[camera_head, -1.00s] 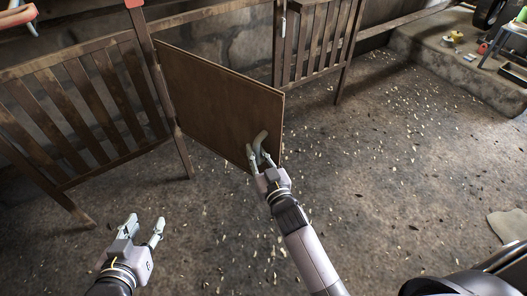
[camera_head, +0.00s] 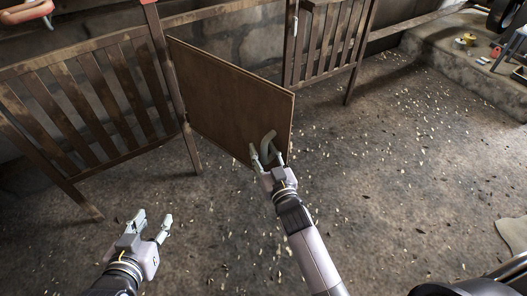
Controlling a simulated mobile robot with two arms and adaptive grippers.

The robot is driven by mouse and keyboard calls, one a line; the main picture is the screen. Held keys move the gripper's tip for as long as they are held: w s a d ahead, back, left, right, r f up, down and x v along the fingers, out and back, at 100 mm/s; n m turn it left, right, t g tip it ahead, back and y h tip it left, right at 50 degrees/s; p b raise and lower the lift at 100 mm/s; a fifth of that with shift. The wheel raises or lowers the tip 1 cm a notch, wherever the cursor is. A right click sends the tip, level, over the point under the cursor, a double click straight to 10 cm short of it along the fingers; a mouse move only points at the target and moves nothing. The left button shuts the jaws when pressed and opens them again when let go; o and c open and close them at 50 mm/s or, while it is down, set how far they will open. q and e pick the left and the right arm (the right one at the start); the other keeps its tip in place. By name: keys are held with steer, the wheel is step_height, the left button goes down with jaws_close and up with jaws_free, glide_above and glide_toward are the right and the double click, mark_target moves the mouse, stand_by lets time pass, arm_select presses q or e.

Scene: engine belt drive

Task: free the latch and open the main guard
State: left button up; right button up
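The main guard appears to be the brown wooden panel (camera_head: 222,98), joined at its left edge to a wooden post. Its right edge stands out toward me, away from the right-hand post, so it is swung open. A grey curved handle (camera_head: 267,142) sits near its lower right corner. My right gripper (camera_head: 267,154) is at this handle, with a finger on each side of it. Whether the fingers press on it is unclear. My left gripper (camera_head: 150,222) is open and empty, low over the floor at the left. I cannot make out the latch clearly.
A slatted wooden fence (camera_head: 95,105) stands left of the panel, and another slatted section (camera_head: 335,45) stands behind it to the right. A raised concrete ledge (camera_head: 465,70) with small objects is at the far right.

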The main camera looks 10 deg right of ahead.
steer(key=s+d, duration=0.1)
steer(key=s, duration=1.1)
steer(key=shift+d, duration=0.15)
steer(key=shift+c, duration=0.3)
